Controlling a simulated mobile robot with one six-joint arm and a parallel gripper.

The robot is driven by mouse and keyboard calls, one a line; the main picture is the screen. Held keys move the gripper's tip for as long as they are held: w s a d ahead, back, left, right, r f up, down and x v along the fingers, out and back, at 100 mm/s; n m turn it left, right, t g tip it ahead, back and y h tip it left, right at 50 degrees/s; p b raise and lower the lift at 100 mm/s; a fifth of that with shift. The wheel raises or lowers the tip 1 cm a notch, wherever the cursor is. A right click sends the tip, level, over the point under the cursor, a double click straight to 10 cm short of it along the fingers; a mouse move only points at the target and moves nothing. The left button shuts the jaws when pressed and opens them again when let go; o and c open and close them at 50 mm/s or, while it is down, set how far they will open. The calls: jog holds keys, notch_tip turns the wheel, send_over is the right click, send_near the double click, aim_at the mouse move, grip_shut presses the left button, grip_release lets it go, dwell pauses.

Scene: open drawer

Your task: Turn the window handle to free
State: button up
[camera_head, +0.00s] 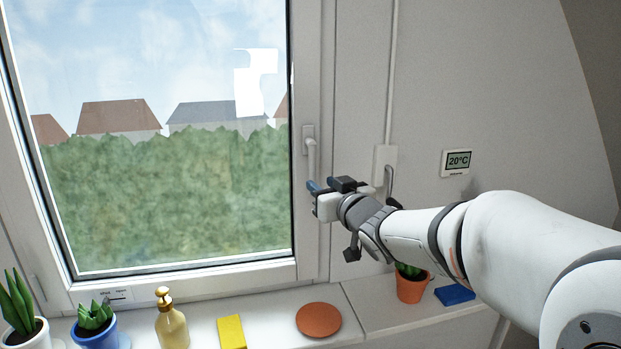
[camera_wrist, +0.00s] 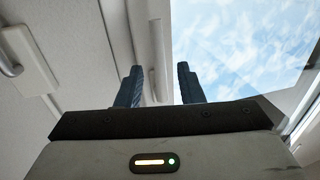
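The white window handle (camera_head: 312,157) sits on the right side of the window frame (camera_head: 313,60), with its lever pointing down. My gripper (camera_head: 327,185) is at the lower end of the lever. In the wrist view my gripper (camera_wrist: 160,70) is open, with two dark blue fingers apart. The pale handle (camera_wrist: 156,38) shows beyond and between the fingers. I see a gap between the fingers, and I cannot tell whether either one touches the lever. In the head view my fingers partly hide the lever's lower tip.
A white wall box with a cable (camera_head: 385,158) and a thermostat (camera_head: 457,161) are on the wall to the right. On the sill below stand a soap bottle (camera_head: 172,322), a yellow block (camera_head: 232,332), a terracotta disc (camera_head: 318,319) and potted plants (camera_head: 411,287).

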aim_at(313, 178)
jog(key=p+x, duration=0.1)
jog(key=x, duration=0.5)
jog(key=shift+w+a, duration=0.1)
jog(key=shift+w, duration=0.05)
jog(key=shift+c, duration=0.5)
grip_shut()
